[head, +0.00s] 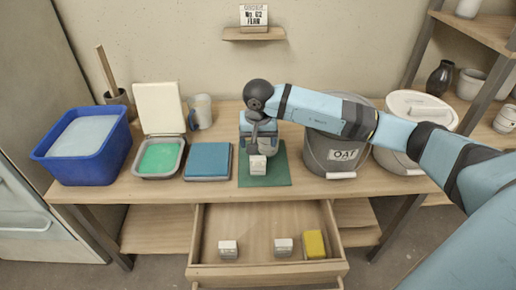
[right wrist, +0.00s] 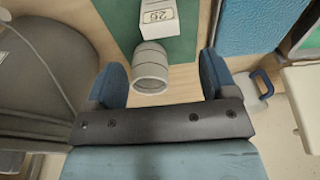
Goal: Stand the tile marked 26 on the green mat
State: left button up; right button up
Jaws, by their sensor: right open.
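The white tile marked 26 (right wrist: 157,18) is at the top of the right wrist view, over the green mat (right wrist: 190,45). In the head view a white block (head: 257,165) shows at the front of my right gripper, over the green mat (head: 276,175). Whether it stands or lies flat I cannot tell. My right gripper (head: 258,143) points down over the rear of the mat. In the right wrist view its fingers (right wrist: 163,65) are apart, with a grey ridged cylinder (right wrist: 151,66) showing between them and the tile beyond. My left gripper is out of view.
A grey bucket (head: 322,155) stands right of the mat and a teal-lidded tray (head: 208,160) left of it. A mug (head: 201,112) stands behind. The open drawer (head: 255,225) below holds two white blocks (head: 228,249) (head: 283,247) and a yellow one (head: 314,244).

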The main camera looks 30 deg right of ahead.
jog(key=s+a+f+m+g+y, duration=0.1)
jog(key=s+a+m+y, duration=0.2)
jog(key=a, duration=0.4)
jog(key=s+a+g+y, duration=0.1)
jog(key=s+a+y, duration=0.35)
jog(key=a, duration=0.25)
jog(key=s+a+f+m+y, duration=0.1)
jog(key=s+a+m+y, duration=0.2)
jog(key=a, duration=0.4)
jog(key=s+a+r+m+t+y, duration=0.6)
jog(key=m+y, duration=0.4)
jog(key=m, duration=0.4)
jog(key=w+d+f+m+t+h, duration=0.1)
jog(key=d+f+m+t+h, duration=0.3)
jog(key=m, duration=0.9)
jog(key=d+r+m+t+h, duration=0.1)
jog(key=m+t+h, duration=0.6)
jog(key=m, duration=0.7)
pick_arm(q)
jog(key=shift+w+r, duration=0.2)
pick_arm(e)
jog(key=s+d+f+m+g+h, duration=0.4)
jog(key=s+f+m, duration=0.5)
jog(key=f+m, duration=0.3)
jog(key=m, duration=0.3)
jog(key=shift+d+m+g, duration=0.15)
jog(key=shift+m+g, duration=0.25)
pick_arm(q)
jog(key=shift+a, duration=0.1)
